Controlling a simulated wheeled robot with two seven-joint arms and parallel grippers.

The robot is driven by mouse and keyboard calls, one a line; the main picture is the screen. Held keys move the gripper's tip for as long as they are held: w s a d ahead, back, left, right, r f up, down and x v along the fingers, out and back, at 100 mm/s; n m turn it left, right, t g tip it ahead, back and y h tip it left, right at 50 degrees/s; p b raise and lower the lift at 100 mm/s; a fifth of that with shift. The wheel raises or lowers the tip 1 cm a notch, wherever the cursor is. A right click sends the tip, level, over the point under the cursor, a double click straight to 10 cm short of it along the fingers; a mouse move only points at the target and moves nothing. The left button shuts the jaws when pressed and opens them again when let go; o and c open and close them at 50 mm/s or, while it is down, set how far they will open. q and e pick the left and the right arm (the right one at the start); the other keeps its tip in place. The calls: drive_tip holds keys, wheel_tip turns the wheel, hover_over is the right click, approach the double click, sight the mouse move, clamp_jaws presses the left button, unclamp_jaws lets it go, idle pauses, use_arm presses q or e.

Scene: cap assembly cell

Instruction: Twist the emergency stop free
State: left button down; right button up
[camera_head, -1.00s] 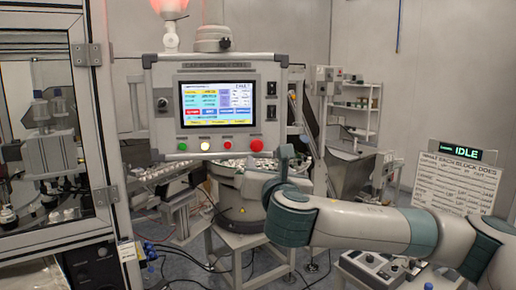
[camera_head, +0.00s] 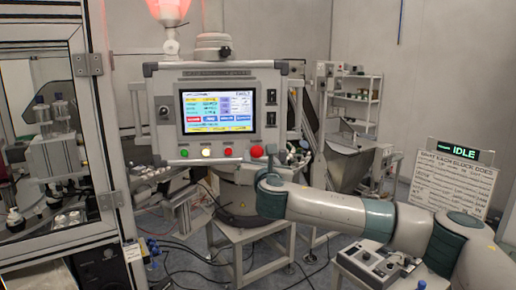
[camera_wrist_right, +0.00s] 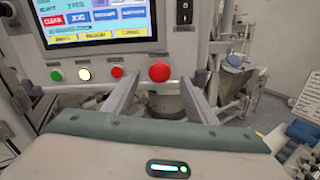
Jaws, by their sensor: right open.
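The red emergency stop (camera_head: 256,151) is a mushroom button at the lower right of the grey control panel (camera_head: 161,74). It also shows in the right wrist view as a red knob (camera_wrist_right: 159,71). My right gripper (camera_head: 267,158) is just in front of the panel, close to the button. In the right wrist view its two fingers (camera_wrist_right: 162,88) are spread apart, one on each side below the red knob, with nothing held between them. Whether the fingers touch the button cannot be told. My left gripper is out of view.
Green, white and smaller red buttons (camera_head: 227,152) sit left of the emergency stop, below the lit screen (camera_head: 217,111). A framed glass enclosure (camera_head: 90,140) stands at left. A stool-like stand (camera_head: 245,234) is below the panel. An IDLE sign (camera_head: 461,153) is at right.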

sight(257, 152)
drive_tip(key=shift+w+a+p, duration=0.2)
drive_tip(key=shift+w+p, duration=0.55)
drive_tip(key=shift+w, duration=1.2)
drive_tip(key=c, duration=1.1)
